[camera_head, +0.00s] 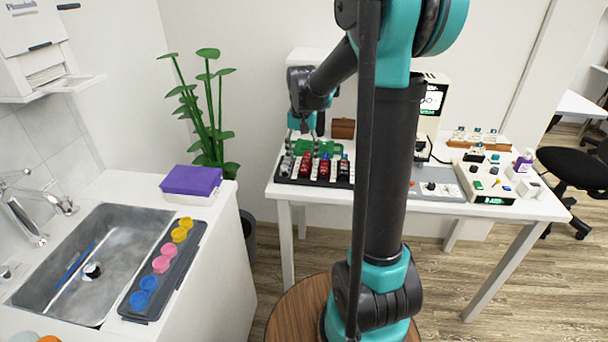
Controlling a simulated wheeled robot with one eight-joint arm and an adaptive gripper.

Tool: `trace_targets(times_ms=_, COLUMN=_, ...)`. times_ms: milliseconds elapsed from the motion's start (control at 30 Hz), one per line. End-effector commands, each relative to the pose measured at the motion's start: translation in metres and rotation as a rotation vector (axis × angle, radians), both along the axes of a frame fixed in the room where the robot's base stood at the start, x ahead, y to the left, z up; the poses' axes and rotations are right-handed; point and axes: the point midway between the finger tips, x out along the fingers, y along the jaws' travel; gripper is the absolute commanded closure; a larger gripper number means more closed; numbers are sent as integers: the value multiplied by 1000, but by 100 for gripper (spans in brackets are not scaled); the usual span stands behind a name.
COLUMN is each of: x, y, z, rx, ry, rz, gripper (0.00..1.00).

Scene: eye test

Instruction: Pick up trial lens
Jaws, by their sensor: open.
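My gripper (302,139) points down at the left end of the white table (284,191), above or just behind a black tray (313,183). Its fingers look apart, and I see nothing between them. The tray holds small upright pieces: a grey one (287,165) at the left, red ones (305,165) in the middle and a dark blue one (343,168) at the right. No piece is clear enough to name as the trial lens. My arm hides the part of the table right of the tray.
A green item (330,147) and a brown box (342,128) stand behind the tray. A white device with a screen (432,102) and a control box (487,182) stand to the right. A sink counter with a purple-lidded box (191,181) is at the left.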

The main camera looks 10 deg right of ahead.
Motion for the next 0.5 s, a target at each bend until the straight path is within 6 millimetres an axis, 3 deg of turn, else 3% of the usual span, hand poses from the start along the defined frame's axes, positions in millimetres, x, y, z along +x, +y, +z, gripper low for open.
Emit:
trace_targets(times_ms=333, x=-3, y=-5, z=-41, rx=0, ry=0, rz=0, gripper=43)
trace_targets(times_ms=500, x=-3, y=-5, z=-52, rx=0, ry=0, rz=0, gripper=43)
